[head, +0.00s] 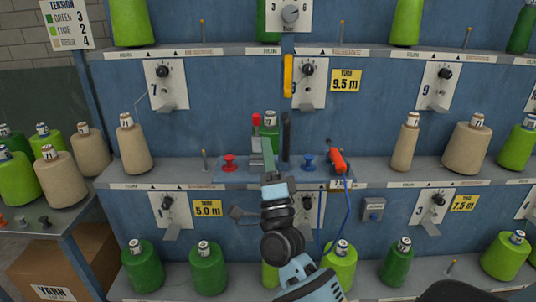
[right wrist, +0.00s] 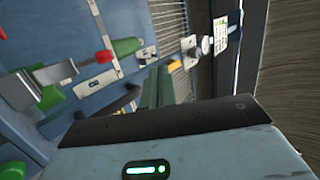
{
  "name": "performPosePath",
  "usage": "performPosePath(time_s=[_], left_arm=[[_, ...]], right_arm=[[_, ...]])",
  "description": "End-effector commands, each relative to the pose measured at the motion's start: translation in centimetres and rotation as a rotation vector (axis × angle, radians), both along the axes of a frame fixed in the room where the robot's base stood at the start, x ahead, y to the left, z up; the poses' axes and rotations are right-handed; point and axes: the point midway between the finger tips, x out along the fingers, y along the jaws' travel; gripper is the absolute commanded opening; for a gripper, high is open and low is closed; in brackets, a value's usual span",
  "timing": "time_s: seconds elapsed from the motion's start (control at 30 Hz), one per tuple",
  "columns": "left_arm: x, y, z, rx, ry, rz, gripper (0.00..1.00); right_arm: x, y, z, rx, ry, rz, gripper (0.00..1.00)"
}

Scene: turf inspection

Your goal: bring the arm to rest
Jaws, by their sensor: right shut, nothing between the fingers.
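My right arm (head: 284,244), light blue with dark joints, rises from the bottom middle of the head view. My right gripper (head: 267,152) points up and away in front of the middle shelf of the rack. Its greenish fingers are together with nothing between them. In the right wrist view the shut fingers (right wrist: 164,86) stick out beyond the dark edge of the gripper body. The gripper overlaps a red-topped lever (head: 256,120) and a green cone (head: 270,122) in the head view; I cannot tell whether it touches either. My left gripper is not in view.
A blue rack (head: 230,82) with shelves of green and beige yarn cones fills the view. A red-orange handheld tool (head: 338,160) on a blue cord hangs right of the gripper. A side table (head: 62,232) stands left.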

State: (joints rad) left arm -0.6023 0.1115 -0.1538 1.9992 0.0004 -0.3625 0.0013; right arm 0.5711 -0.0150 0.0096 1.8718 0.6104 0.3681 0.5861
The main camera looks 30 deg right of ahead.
Motion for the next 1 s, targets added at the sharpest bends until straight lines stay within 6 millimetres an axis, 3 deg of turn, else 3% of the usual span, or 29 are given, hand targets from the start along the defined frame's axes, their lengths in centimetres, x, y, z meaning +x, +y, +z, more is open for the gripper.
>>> performPosePath(time_s=[0.2,0.77,0.87,1.0], left_arm=[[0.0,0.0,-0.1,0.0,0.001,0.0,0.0],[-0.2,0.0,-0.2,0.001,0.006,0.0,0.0],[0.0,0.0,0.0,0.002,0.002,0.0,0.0],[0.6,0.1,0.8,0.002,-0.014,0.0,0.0]], right_arm=[[-0.9,0.3,-0.1,0.0,-0.001,-0.001,0.0],[-0.8,0.4,-0.5,-0.01,0.013,-0.002,0.0],[-1.0,1.1,-2.5,-0.062,0.084,-0.009,0.0],[-2.0,2.9,-8.7,-0.218,0.284,-0.022,0.0]])
